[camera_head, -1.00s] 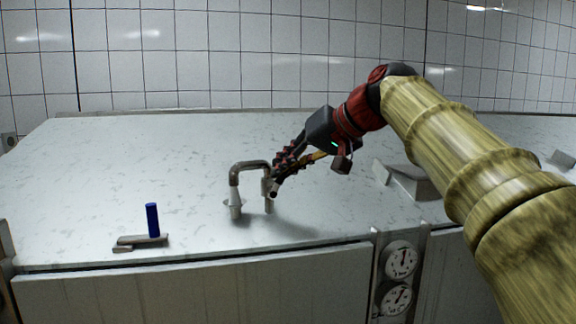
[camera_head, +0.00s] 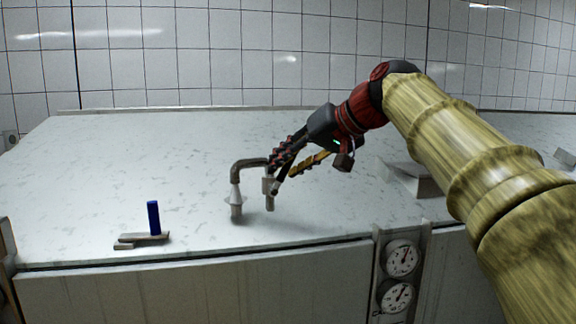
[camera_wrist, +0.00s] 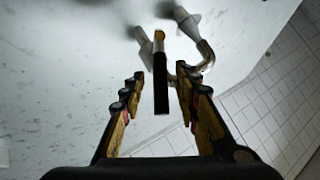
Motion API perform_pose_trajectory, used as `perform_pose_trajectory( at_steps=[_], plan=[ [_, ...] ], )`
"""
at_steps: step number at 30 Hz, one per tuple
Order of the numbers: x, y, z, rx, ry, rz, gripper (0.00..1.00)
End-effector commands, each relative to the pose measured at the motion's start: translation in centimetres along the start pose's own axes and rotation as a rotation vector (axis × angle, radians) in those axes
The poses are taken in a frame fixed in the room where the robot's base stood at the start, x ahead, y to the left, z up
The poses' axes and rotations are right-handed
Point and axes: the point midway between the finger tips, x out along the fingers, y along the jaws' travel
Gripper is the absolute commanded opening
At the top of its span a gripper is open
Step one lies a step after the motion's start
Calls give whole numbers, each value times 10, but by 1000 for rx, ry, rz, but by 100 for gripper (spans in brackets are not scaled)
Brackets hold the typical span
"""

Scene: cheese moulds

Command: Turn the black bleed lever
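The black bleed lever (camera_wrist: 161,82) shows in the wrist view as a dark bar with a yellowish end, lying between my two fingers with a gap on each side. In the head view the lever (camera_head: 280,184) is a small dark bar at the right leg of the bent grey pipe (camera_head: 249,163), partly hidden by my fingers. The pipe also shows in the wrist view (camera_wrist: 205,55). My gripper (camera_head: 282,168) is open around the lever, coming from the upper right. In the wrist view my gripper (camera_wrist: 159,73) holds nothing.
A blue upright peg (camera_head: 153,218) stands on a grey flat piece (camera_head: 128,241) at the left front of the pale worktop (camera_head: 100,170). A grey block (camera_head: 411,180) sits to the right, beneath my arm. Two dials (camera_head: 402,259) are on the front panel.

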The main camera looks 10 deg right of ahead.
Motion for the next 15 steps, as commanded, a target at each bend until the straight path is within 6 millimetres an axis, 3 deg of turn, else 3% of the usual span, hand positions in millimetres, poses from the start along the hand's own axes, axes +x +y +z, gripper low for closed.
perform_pose_trajectory(
  at_steps=[5, 15],
  plan=[
    [-20, 0, -1, 0, 4, 1, 32],
    [-87, 1, -1, 0, 4, 3, 32]
  ],
)
